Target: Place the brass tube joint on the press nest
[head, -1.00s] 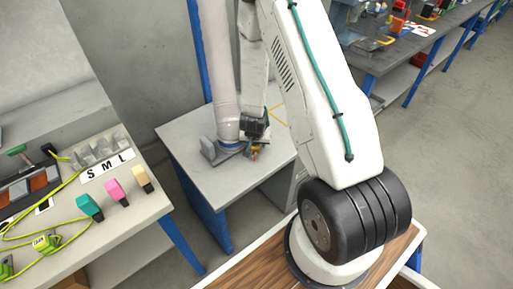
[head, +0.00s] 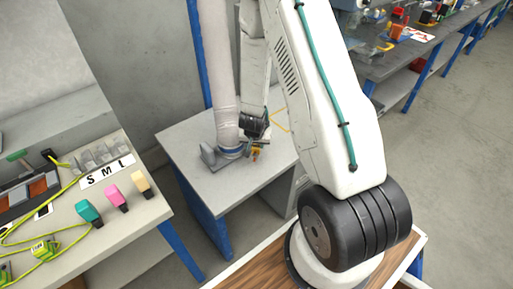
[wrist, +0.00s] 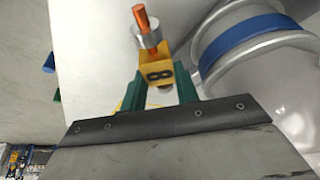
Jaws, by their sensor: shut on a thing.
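My gripper (wrist: 161,74) has green fingers, one on each side of a yellow brass-coloured block, the tube joint (wrist: 157,76). The joint has a dark double hole in its face, a grey collar and a copper-orange rod sticking out beyond it. In the head view my gripper (head: 256,141) is over the small grey table, with the joint (head: 256,154) showing as a small orange-yellow spot below it. Whether the joint touches anything beneath is not clear. I cannot make out the press nest for certain; the arm and the pipe nozzle crowd that spot.
A pale pipe with a blue band (head: 230,150) stands close left of my gripper and close right in the wrist view (wrist: 240,40). The grey table (head: 200,190) is clear in front. A left bench holds coloured blocks (head: 115,196) and an S M L label (head: 105,171).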

